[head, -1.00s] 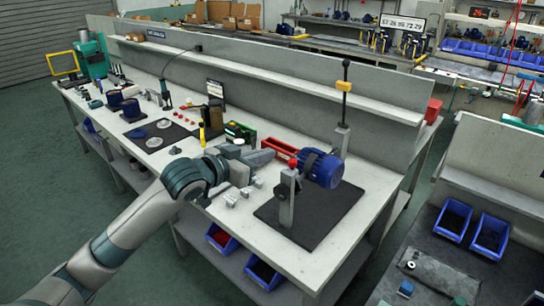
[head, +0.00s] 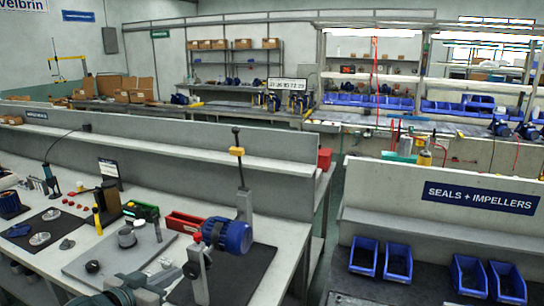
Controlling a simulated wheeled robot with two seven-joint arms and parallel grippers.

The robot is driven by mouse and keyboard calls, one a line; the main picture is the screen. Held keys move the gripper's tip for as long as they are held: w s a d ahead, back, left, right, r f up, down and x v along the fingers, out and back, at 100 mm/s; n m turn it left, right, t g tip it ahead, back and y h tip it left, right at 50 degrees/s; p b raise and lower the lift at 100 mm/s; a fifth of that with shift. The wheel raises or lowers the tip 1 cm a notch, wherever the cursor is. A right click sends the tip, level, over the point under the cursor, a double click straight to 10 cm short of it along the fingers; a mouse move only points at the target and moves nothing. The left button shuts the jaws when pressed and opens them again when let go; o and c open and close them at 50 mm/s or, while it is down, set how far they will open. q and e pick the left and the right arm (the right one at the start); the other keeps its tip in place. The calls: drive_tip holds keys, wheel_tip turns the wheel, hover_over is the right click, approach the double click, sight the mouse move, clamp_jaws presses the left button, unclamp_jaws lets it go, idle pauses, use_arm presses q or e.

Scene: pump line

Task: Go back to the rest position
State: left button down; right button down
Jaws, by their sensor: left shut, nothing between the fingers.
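My left gripper (head: 168,281) shows at the bottom edge of the head view, with my wrist at its left. It is shut with nothing held, in front of a grey plate and left of a blue motor (head: 232,236). Much of my left arm is below the picture. My right gripper is not in view. The motor lies on its side by a grey post with a red knob (head: 192,270), over a dark mat (head: 250,272).
The grey plate (head: 90,268) carries round metal parts. A red tray (head: 184,222), a green device (head: 143,211) and a yellow-black tool (head: 98,218) stand behind it. A lever stand (head: 240,180) rises behind the motor. Blue bins (head: 398,262) sit on the right bench.

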use_arm(q)
drive_tip(key=s+d+f+g+y, duration=0.1)
drive_tip(key=s+d+f+g, duration=0.15)
drive_tip(key=s+f, duration=0.8)
drive_tip(key=s+f+n+g+y, duration=0.1)
drive_tip(key=s+f+g, duration=0.1)
drive_tip(key=s+f, duration=0.55)
drive_tip(key=s+f+g+y, duration=0.1)
drive_tip(key=s+f+g, duration=0.25)
drive_tip(key=s, duration=0.75)
drive_tip(key=s+f+n+g+y, duration=0.1)
drive_tip(key=s+f+g, duration=0.1)
drive_tip(key=s+f, duration=0.55)
wheel_tip(320, 180, down, 27)
drive_tip(key=s+b, duration=0.1)
drive_tip(key=s, duration=0.1)
drive_tip(key=s+a+f+g+b, duration=0.1)
drive_tip(key=s+a+f+g, duration=0.1)
drive_tip(key=s+f, duration=1.6)
drive_tip(key=shift+s+a+f+m, duration=0.2)
drive_tip(key=shift+a+f+m, duration=0.15)
drive_tip(key=shift+f, duration=0.4)
drive_tip(key=shift+a, duration=0.1)
